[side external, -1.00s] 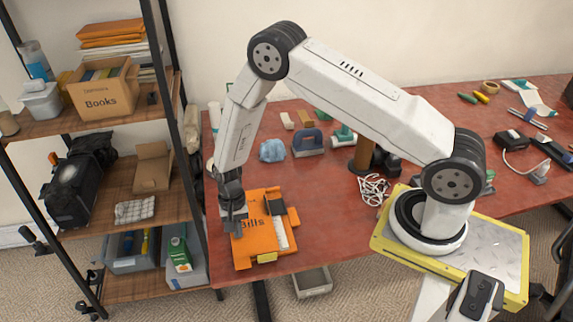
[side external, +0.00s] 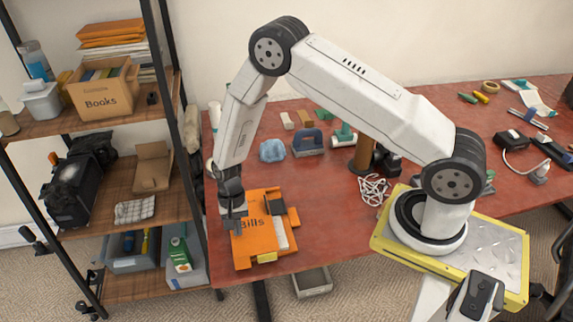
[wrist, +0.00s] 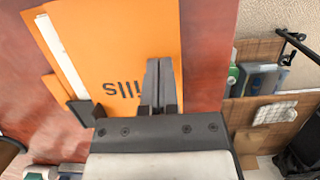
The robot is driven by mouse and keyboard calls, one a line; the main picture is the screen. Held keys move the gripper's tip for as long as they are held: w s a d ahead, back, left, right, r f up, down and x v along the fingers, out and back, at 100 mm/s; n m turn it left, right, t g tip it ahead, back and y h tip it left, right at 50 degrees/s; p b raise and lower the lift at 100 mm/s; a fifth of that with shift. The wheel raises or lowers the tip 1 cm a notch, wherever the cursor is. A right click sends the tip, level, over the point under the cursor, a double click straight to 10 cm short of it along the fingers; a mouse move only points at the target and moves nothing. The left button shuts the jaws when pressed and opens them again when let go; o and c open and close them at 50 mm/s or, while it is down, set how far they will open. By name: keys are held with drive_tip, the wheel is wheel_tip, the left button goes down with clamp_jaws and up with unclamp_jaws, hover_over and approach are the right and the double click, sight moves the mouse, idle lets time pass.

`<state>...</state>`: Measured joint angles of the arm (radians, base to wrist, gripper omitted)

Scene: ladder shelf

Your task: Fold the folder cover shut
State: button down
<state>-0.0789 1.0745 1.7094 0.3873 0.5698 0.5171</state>
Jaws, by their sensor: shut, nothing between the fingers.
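The orange folder (side external: 256,243), marked "Bills", lies near the front left edge of the red table. In the wrist view, its lettered cover (wrist: 120,35) lies over a white sheet (wrist: 62,55), which shows as a strip beside the cover. A dark piece (side external: 275,207) and a yellow tab (side external: 267,257) show at the folder's edges. My gripper (side external: 236,228) is over the left part of the cover, pointing down. Its fingers (wrist: 159,65) are together with nothing between them, beside the lettering. I cannot tell whether the tips touch the cover.
A shelf (side external: 125,215) with boxes and bins stands close on the left.

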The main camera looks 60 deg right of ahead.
drive_tip(key=shift+r, duration=0.15)
wheel_tip(320, 180, up, 7)
idle(0.9)
drive_tip(key=s+d+r+n+t+h, duration=0.1)
drive_tip(key=s+d+r+n+t, duration=0.1)
drive_tip(key=s+r, duration=0.4)
drive_tip(key=s+d+r+n+t+h, duration=0.1)
drive_tip(key=s+d+r+n, duration=0.3)
drive_tip(key=r, duration=0.5)
drive_tip(key=shift+s+d+r+n+t, duration=0.35)
drive_tip(key=shift+s+n+t, duration=0.55)
drive_tip(key=shift+s+n, duration=0.45)
drive_tip(key=shift+w, duration=0.15)
